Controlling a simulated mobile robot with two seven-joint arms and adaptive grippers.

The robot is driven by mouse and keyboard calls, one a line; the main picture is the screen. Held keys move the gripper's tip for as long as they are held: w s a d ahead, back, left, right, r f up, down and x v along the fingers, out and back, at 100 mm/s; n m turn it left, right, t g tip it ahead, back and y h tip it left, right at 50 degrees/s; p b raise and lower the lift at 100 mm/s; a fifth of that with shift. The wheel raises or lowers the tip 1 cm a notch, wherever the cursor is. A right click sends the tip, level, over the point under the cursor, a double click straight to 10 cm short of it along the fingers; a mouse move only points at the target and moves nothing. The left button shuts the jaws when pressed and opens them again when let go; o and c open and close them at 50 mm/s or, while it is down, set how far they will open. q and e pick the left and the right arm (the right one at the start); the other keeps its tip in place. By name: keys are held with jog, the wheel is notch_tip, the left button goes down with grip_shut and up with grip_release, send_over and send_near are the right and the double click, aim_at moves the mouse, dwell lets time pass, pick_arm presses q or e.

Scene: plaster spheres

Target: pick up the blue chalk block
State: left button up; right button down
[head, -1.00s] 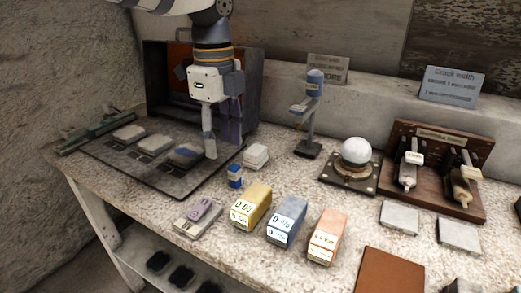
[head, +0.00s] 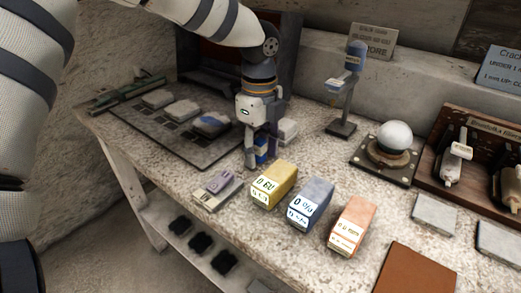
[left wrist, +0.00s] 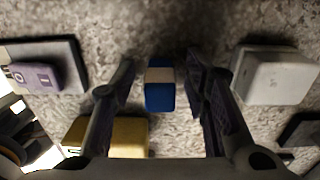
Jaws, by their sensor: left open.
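The blue chalk block (head: 262,153) is a small blue block with a pale band, standing on the speckled bench top. In the left wrist view the blue chalk block (left wrist: 160,98) sits between the two fingers, with a gap showing on each side. My left gripper (head: 260,158) points down over it, open, and its fingers partly hide the block in the head view. The left gripper (left wrist: 160,75) also shows in the wrist view with its fingers apart. My right gripper is not in view.
A white block (head: 288,130) stands close behind the gripper. A yellow box (head: 274,184), a blue-grey box (head: 311,203) and an orange box (head: 352,225) stand in front. A purple block on a grey slab (head: 219,188) lies front left. A dark tray (head: 175,142) lies to the left.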

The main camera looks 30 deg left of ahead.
aim_at(260, 140)
pick_arm(q)
jog(key=shift+r, duration=0.15)
grip_shut()
